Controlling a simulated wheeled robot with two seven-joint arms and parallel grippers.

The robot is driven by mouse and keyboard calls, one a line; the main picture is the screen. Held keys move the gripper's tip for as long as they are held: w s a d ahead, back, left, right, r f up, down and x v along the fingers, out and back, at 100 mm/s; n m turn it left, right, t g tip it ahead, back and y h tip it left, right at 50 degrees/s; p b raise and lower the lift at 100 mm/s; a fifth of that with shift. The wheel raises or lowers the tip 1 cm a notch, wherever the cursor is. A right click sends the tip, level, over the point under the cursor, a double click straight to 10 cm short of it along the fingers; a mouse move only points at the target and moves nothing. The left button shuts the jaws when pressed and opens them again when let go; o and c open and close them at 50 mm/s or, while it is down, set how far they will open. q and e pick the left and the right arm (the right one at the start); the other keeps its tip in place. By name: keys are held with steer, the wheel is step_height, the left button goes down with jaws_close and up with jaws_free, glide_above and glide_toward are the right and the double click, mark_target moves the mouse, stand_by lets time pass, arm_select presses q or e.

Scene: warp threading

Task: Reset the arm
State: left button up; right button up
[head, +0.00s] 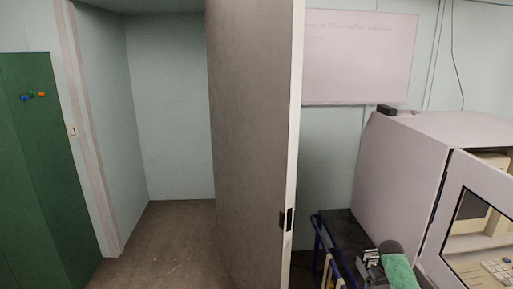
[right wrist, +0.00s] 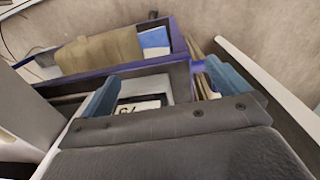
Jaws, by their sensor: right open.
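My right gripper (right wrist: 165,82) shows in the right wrist view with its two blue fingers spread apart. Nothing is held between them. The fingers are above a blue-framed cart (right wrist: 185,45), and a white item with dark marks (right wrist: 140,106) shows below, between the fingers. I cannot tell how far below it is. In the head view a dark grey shape with green on it is at the bottom right by the cart; I cannot tell whether it is my arm. My left gripper is in neither view.
A tall grey door (head: 250,140) stands open, its pale edge near the cart. A large white machine (head: 405,165) with a windowed door is at right. A whiteboard (head: 360,55) hangs behind. Bare floor (head: 165,240) lies left of the door, beside a green panel (head: 35,170).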

steer(key=s+a+f+b, duration=0.1)
steer(key=s+a+f, duration=0.3)
steer(key=s+f, duration=0.45)
steer(key=s+a+f+b, duration=0.1)
steer(key=s+a+f, duration=0.45)
steer(key=f, duration=0.65)
steer(key=s+a+f+b, duration=0.1)
steer(key=s+a+f, duration=0.3)
steer(key=s+f, duration=0.45)
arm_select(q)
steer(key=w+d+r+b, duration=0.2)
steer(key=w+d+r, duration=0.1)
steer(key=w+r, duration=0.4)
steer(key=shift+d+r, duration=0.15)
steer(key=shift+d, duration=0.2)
arm_select(e)
steer(key=s+a+f, duration=0.5)
steer(key=s+f, duration=0.1)
steer(key=s, duration=0.4)
steer(key=s+a+f+t, duration=0.1)
steer(key=s+a+f, duration=0.4)
steer(key=s, duration=0.6)
steer(key=s+a+f+n, duration=0.1)
steer(key=s+a+f, duration=0.5)
steer(key=s, duration=0.4)
steer(key=shift+s+f+t+y, duration=0.15)
steer(key=shift+f+t+y, duration=0.2)
steer(key=shift+f, duration=0.25)
